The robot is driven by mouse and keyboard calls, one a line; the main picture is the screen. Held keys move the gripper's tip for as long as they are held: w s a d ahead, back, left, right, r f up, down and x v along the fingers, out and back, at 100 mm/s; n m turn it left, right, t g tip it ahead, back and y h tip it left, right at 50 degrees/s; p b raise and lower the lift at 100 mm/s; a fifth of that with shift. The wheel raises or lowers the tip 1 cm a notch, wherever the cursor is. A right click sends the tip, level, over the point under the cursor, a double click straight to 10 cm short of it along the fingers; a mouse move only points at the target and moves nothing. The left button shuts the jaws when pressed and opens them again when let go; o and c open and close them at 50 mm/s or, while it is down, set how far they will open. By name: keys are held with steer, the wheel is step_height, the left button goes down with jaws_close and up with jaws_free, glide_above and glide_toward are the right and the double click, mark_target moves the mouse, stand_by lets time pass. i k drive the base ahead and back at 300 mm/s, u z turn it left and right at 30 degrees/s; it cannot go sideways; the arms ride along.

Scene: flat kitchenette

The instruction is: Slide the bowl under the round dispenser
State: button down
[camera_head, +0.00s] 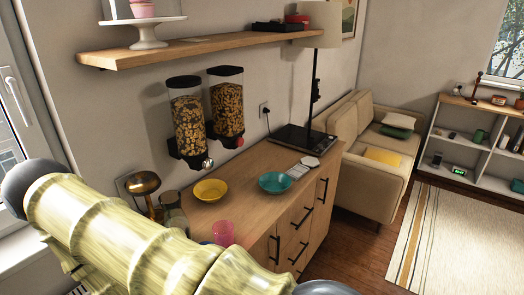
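A yellow bowl (210,190) sits upright on the wooden counter (253,207), in front of and slightly right of the left wall dispenser. A teal bowl (275,182) sits to its right, in front of and to the right of the right dispenser. The left dispenser (187,120) is clear with a dark lid, holds cereal and has a silvery knob. The right dispenser (228,105) is similar with a reddish knob. My arm crosses the lower left, and my gripper is not in view.
A pink cup (223,232), glasses (174,212) and a brass lamp-like object (144,188) stand near my arm. A shelf (200,46) hangs above the dispensers. Bare counter lies between the bowls.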

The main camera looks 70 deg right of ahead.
mark_target(211, 191)
steer(key=z, duration=1.7)
